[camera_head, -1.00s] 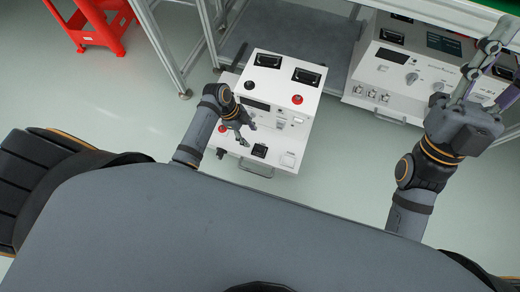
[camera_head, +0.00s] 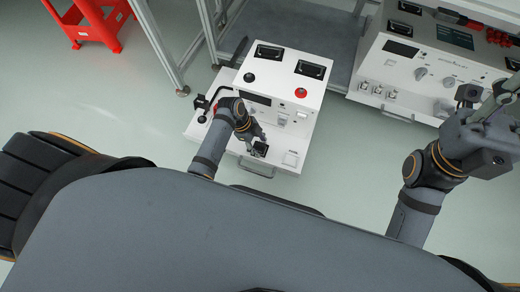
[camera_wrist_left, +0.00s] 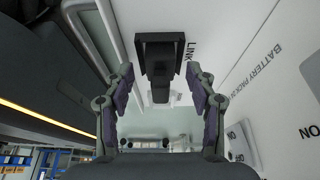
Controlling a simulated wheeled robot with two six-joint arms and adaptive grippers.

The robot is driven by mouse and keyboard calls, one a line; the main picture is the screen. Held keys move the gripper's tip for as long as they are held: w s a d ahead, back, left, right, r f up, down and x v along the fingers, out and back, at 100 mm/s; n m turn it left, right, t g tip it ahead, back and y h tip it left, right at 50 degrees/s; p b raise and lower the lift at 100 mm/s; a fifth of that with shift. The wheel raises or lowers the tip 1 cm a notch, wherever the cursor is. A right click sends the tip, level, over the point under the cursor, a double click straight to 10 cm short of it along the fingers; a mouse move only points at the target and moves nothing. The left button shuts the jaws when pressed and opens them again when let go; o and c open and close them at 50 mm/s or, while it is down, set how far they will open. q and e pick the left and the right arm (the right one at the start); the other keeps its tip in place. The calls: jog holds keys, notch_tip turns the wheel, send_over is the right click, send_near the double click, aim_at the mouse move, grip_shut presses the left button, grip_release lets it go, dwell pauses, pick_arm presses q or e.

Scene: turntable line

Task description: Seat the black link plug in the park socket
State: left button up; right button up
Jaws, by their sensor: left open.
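The black link plug (camera_head: 260,149) sits at the front of the white cabinet's lower ledge. In the left wrist view the plug (camera_wrist_left: 158,85) stands out from a square black base beside the printed word LINK. My left gripper (camera_head: 257,140) is at the plug. In the wrist view its open fingers (camera_wrist_left: 160,90) stand on both sides of the plug, with gaps visible. I cannot pick out the park socket by any label. My right gripper (camera_head: 497,100) is at the right edge, partly cut off, away from the plug.
The white cabinet (camera_head: 272,92) carries black sockets, a red button (camera_head: 301,92) and a front handle (camera_head: 256,168). A black lever (camera_head: 212,100) is at its left side. A second white unit (camera_head: 425,62) stands behind right. A red stand (camera_head: 90,25) is far left. The floor between is clear.

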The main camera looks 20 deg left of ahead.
pick_arm(q)
jog(key=shift+r, duration=0.15)
jog(key=shift+c, duration=0.4)
grip_shut()
